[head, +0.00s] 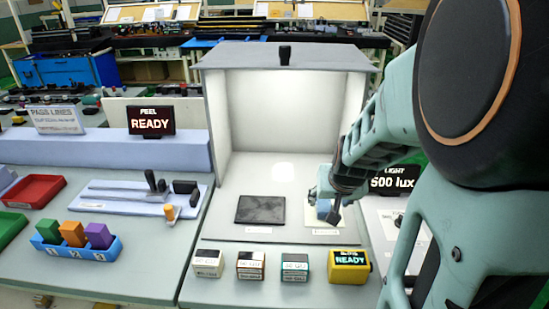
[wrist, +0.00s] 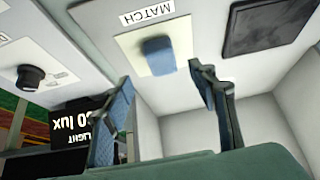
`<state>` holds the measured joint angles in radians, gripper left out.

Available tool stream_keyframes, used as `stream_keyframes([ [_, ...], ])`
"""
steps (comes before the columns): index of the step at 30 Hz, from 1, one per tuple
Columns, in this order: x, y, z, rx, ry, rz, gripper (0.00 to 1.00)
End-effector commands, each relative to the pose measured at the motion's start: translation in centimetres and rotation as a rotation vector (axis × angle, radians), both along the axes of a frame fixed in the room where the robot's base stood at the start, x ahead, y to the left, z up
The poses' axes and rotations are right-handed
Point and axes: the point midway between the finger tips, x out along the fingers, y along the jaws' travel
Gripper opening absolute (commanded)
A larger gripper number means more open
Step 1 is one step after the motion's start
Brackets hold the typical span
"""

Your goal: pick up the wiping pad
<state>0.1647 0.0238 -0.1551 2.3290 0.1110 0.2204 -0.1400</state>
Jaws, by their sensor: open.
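The wiping pad appears to be the small blue block (wrist: 158,56) in the wrist view. It lies on a cream plate (wrist: 125,45) beside a label reading MATCH. My gripper (wrist: 162,76) is open, with one finger on each side of the pad in the picture and nothing between them. The pad looks a little beyond the fingertips; I cannot tell the exact gap. In the head view my gripper (head: 327,203) is over the cream plate (head: 313,220) at the right of the lit booth, and it largely hides the pad.
A dark square panel (head: 260,209) lies left of the plate, also seen in the wrist view (wrist: 268,25). The booth's right wall (head: 354,110) stands close to my arm.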

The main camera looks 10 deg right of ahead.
Motion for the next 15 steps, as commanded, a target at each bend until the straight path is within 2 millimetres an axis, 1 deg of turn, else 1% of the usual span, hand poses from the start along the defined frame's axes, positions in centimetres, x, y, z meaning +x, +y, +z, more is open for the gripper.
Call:
stream_keyframes([
  [1, 0.3, -0.1, -1.0, 0.000, 0.001, 0.000, 0.53],
  [8, 1.0, -0.2, -1.7, 0.000, 0.000, 0.000, 0.53],
  [11, 1.5, -0.3, -2.8, 0.000, 0.001, 0.000, 0.53],
  [15, 2.7, -0.5, -4.6, 0.000, 0.001, 0.000, 0.53],
])
